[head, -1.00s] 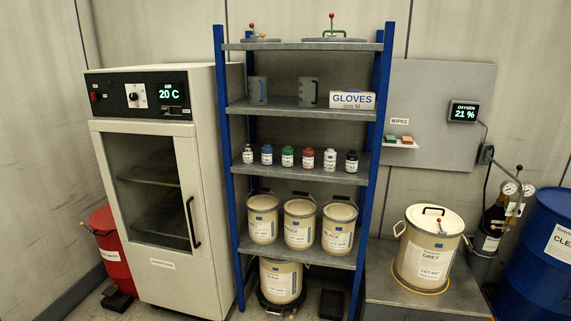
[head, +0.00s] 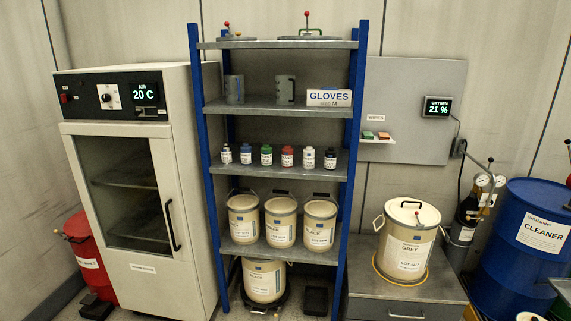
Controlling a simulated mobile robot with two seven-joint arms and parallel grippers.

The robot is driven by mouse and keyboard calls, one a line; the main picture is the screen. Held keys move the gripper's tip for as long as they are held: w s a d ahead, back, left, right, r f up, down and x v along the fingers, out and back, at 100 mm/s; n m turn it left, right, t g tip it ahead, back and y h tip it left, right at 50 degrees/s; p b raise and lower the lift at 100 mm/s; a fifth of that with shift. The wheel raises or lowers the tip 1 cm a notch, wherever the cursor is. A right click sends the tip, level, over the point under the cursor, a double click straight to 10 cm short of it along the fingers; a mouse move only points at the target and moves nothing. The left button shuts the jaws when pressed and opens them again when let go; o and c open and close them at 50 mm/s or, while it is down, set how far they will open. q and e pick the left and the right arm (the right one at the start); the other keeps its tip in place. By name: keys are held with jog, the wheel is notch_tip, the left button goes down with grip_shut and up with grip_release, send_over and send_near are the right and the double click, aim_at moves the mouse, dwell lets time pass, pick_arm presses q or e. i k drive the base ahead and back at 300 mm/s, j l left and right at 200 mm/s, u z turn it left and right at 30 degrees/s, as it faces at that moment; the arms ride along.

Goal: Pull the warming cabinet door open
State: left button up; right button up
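The warming cabinet (head: 188,150) is a tall cream box at the left of the head view. Its door (head: 165,170) has a dark window with wire shelves behind it and looks shut. A black vertical bar handle (head: 173,226) sits on the door's right side. The panel above the door shows a display (head: 145,94) reading 20 C and a round knob (head: 107,96). Neither of my grippers is in view.
A blue-post shelf rack (head: 355,150) with pails, bottles and a gloves box stands close right of the cabinet. A red bin (head: 84,250) stands left of it.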

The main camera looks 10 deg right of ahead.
aim_at(167, 287)
jog(key=i+j, duration=0.2)
jog(key=j, duration=0.15)
jog(key=i+j, duration=0.2)
jog(key=j, duration=0.2)
jog(key=i+j, duration=0.2)
jog(key=j, duration=0.15)
jog(key=i+j, duration=0.2)
jog(key=j, duration=0.2)
jog(key=i+j, duration=0.2)
jog(key=j, duration=0.15)
jog(key=i+j, duration=0.2)
jog(key=j, duration=0.2)
